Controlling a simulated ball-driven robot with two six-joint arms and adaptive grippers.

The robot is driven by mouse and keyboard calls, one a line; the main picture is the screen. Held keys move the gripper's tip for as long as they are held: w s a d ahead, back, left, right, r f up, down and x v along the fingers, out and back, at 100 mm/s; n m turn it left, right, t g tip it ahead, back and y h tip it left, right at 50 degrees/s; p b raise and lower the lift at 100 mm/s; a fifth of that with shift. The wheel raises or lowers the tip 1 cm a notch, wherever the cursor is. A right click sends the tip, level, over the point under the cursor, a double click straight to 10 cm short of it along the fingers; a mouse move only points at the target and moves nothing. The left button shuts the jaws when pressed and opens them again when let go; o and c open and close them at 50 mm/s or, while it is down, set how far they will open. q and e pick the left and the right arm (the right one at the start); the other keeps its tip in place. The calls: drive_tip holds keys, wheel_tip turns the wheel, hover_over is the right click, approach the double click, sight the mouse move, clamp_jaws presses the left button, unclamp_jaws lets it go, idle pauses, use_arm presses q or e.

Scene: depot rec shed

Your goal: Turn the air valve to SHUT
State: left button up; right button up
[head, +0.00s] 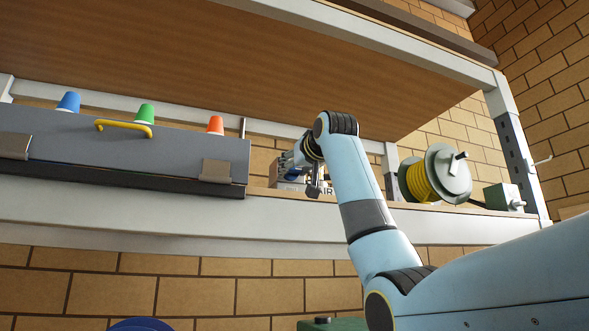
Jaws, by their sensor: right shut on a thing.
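The air valve (325,187) stands on the shelf, mostly hidden behind my right gripper and wrist. Part of a pale block with dark lettering that reads like "AIR" shows, along with a bit of blue. My right gripper (297,172) is at the valve, small and partly covered by my own arm. It is shut on the valve's handle. The handle itself and the direction it points cannot be made out. The SHUT marking is not readable here. My left gripper is not in view.
A grey case (190,158) with a yellow handle is close left of the valve; blue, green and orange cups (215,125) show behind its top edge. A yellow cable reel (447,172) and a grey-green box (503,197) stand right. A wooden board (240,60) overhangs the shelf.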

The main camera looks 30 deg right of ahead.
drive_tip(key=c, duration=0.3)
drive_tip(key=m+b, duration=0.1)
drive_tip(key=m, duration=0.3)
drive_tip(key=shift+m, duration=0.3)
drive_tip(key=m+b, duration=0.1)
drive_tip(key=m, duration=0.2)
drive_tip(key=shift+m, duration=0.3)
drive_tip(key=m+b, duration=0.2)
drive_tip(key=m, duration=0.3)
drive_tip(key=shift+m+b, duration=0.7)
drive_tip(key=shift+m, duration=1.6)
